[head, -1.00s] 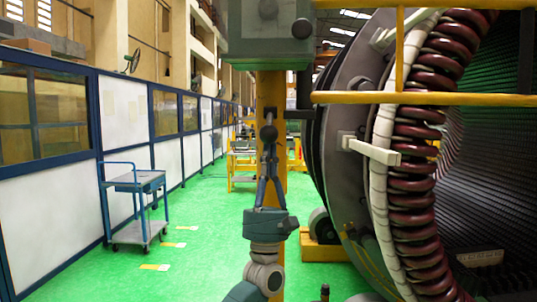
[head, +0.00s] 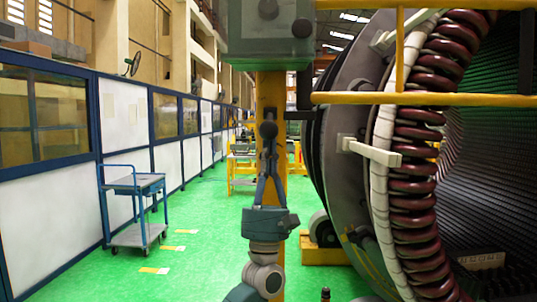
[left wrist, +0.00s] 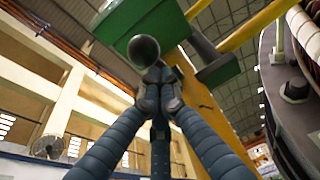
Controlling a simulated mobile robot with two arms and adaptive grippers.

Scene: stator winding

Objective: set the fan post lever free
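The fan post lever (head: 268,130) is a dark stem with a round black knob, in front of the yellow post (head: 270,92) at the middle of the head view. My left gripper (head: 268,152) comes up from below, its fingers drawn together just under the knob. In the left wrist view the knob (left wrist: 143,48) stands just beyond the fingertips (left wrist: 158,88), which appear shut on the lever's stem. The tips hide the exact contact. My right gripper is in neither view.
A green-grey box (head: 268,38) sits on the post above the lever. Yellow rails (head: 420,98) and the large stator with dark red coils (head: 415,190) fill the right. A blue cart (head: 138,200) stands at left on the open green floor (head: 200,265).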

